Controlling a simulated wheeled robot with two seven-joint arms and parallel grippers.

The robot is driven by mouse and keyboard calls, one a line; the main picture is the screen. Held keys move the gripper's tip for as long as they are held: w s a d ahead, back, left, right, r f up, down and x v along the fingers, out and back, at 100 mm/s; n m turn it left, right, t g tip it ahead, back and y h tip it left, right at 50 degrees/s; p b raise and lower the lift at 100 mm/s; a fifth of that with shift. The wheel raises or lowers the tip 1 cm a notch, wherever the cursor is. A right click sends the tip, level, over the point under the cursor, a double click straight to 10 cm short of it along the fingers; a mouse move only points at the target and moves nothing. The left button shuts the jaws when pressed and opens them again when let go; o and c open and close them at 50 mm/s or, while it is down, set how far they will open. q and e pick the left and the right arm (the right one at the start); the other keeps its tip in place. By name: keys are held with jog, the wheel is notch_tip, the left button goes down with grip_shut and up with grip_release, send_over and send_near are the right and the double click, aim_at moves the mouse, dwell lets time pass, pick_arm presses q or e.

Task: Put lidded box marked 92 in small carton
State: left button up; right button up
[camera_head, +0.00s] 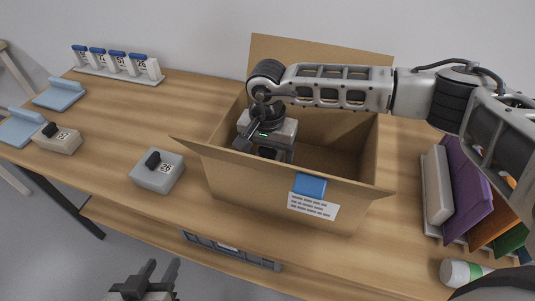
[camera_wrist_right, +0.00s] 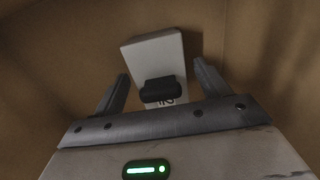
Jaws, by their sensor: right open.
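The open brown carton (camera_head: 240,175) stands mid-table with its flaps spread; a blue patch and a printed label are on its front. My right gripper (camera_head: 265,150) reaches down inside it from the right. In the right wrist view, a pale lidded box (camera_wrist_right: 152,55) with a dark knob lies inside the carton, beyond and between the spread fingers of my right gripper (camera_wrist_right: 160,88). Its number is partly hidden; I cannot read it for certain. In the head view this box is hidden. My left gripper (camera_head: 156,272) is open and empty at the bottom, in front of the table.
A grey lidded box (camera_head: 158,172) marked 26 and a beige lidded box (camera_head: 58,139) stand on the left. Blue stands (camera_head: 60,94) and a rack of blue-capped holders (camera_head: 118,72) are behind. Folders (camera_head: 462,190) and a white bottle (camera_head: 462,273) are at right.

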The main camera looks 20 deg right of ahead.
aim_at(267, 149)
notch_tip(267, 149, up, 12)
jog(key=shift+f+b, duration=0.1)
jog(key=shift+b, duration=0.35)
